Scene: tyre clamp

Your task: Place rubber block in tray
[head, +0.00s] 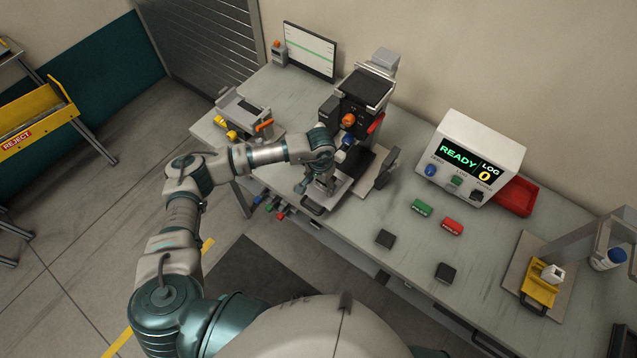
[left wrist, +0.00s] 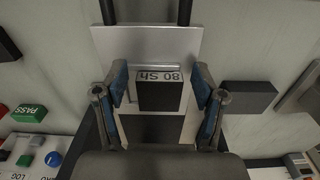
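The rubber block (left wrist: 160,94), dark with a pale "80 Sh" label, sits between my left fingers in the left wrist view, over the machine's silver tray (left wrist: 185,48). My left gripper (left wrist: 160,92) is open, with a gap between each blue pad and the block. In the head view my left gripper (head: 322,184) is low over the tray, just behind its front handle (head: 312,206), and the block is hidden there. I cannot tell whether the block rests fully in the tray. My right gripper is not in view.
The clamp machine (head: 362,98) stands behind my left gripper. Two dark blocks (head: 385,238) (head: 445,272), a green PASS piece (head: 422,208) and a red piece (head: 452,226) lie to the right. The READY display box (head: 478,155) and red bin (head: 515,196) stand farther right.

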